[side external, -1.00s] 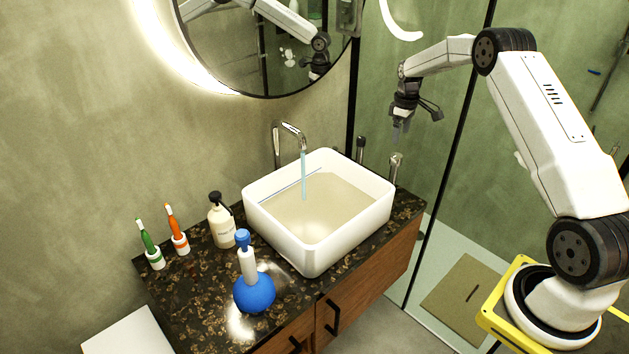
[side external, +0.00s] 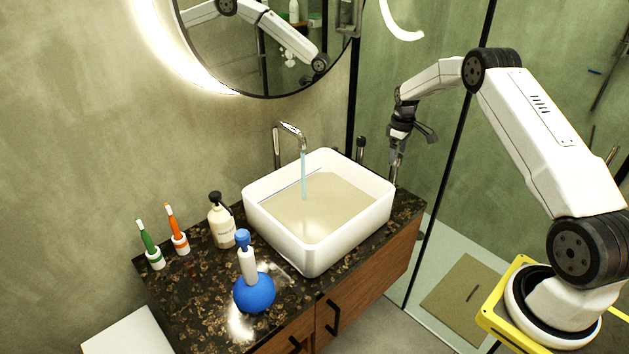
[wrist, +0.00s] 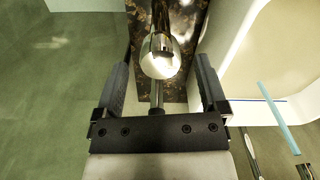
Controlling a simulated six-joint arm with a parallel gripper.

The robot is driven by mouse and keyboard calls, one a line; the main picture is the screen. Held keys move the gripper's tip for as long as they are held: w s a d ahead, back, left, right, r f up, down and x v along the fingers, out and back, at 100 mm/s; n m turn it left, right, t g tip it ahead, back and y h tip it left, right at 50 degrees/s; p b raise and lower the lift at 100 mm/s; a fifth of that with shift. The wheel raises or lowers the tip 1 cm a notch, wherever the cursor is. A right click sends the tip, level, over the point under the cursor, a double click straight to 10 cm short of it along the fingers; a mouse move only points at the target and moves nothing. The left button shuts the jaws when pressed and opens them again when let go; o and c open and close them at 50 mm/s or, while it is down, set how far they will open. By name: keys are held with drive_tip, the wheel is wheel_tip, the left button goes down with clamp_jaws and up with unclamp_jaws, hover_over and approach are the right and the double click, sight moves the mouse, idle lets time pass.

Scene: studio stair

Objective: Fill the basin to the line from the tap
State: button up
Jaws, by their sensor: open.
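The white basin (side external: 318,240) stands on the dark counter with pale water (side external: 320,212) in it. A thin blue line (side external: 290,184) runs along its inner wall, close to the water's far edge; the exact gap is unclear. A stream (side external: 303,175) falls from the chrome tap (side external: 290,128) into the basin. My gripper (side external: 397,160) is open above the counter's right end, over a chrome post. In the wrist view the post's round chrome top (wrist: 160,60) lies between my spread fingers (wrist: 162,80), with gaps on both sides.
A second chrome post with a dark top (side external: 360,148) stands behind the basin. A blue flask (side external: 254,291), a soap bottle (side external: 221,222) and two toothbrushes in cups (side external: 179,243) stand on the counter (side external: 190,295) to the left. The glass shower partition rises close behind my gripper.

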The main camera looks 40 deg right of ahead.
drive_tip(key=shift+f, duration=0.45)
clamp_jaws()
drive_tip(key=shift+m, duration=0.4)
drive_tip(key=m, duration=0.9)
idle(0.4)
